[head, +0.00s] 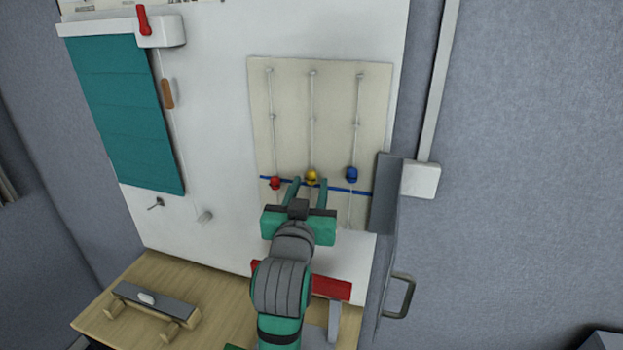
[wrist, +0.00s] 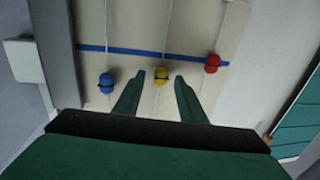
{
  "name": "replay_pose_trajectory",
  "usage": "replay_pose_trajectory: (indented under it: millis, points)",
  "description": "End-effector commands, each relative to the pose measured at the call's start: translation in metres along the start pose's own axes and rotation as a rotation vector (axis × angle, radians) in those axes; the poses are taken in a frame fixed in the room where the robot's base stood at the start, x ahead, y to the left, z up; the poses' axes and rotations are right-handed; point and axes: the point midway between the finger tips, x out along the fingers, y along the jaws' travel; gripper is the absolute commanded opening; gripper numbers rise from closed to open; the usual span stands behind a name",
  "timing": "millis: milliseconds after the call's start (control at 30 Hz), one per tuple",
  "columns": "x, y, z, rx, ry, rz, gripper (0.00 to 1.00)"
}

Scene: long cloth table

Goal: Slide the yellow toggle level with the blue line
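The yellow toggle (head: 311,177) sits on the middle vertical wire of a cream board (head: 290,120). A blue line (head: 338,189) crosses the board near its bottom. In the head view the toggle's middle is slightly above the line. In the wrist view, which shows the board turned around, the yellow toggle (wrist: 161,74) is clear of the blue line (wrist: 140,51). My gripper (head: 310,181) is open, with one finger on each side of the yellow toggle. The wrist view shows gaps between both fingers (wrist: 160,76) and it.
A red toggle (head: 275,183) is at the line on the left wire. A blue toggle (head: 352,174) is above the line on the right wire. A wooden table (head: 150,275) is below.

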Motion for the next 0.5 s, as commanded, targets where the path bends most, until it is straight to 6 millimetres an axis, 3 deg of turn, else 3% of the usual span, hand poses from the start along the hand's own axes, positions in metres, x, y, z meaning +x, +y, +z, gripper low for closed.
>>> replay_pose_trajectory:
  millis: [467,500]
  points:
    - [0.0057,-0.0022,0.0000,0.000,0.000,-0.005,0.37]
    - [0.0056,-0.0022,0.0000,0.000,0.000,-0.005,0.33]
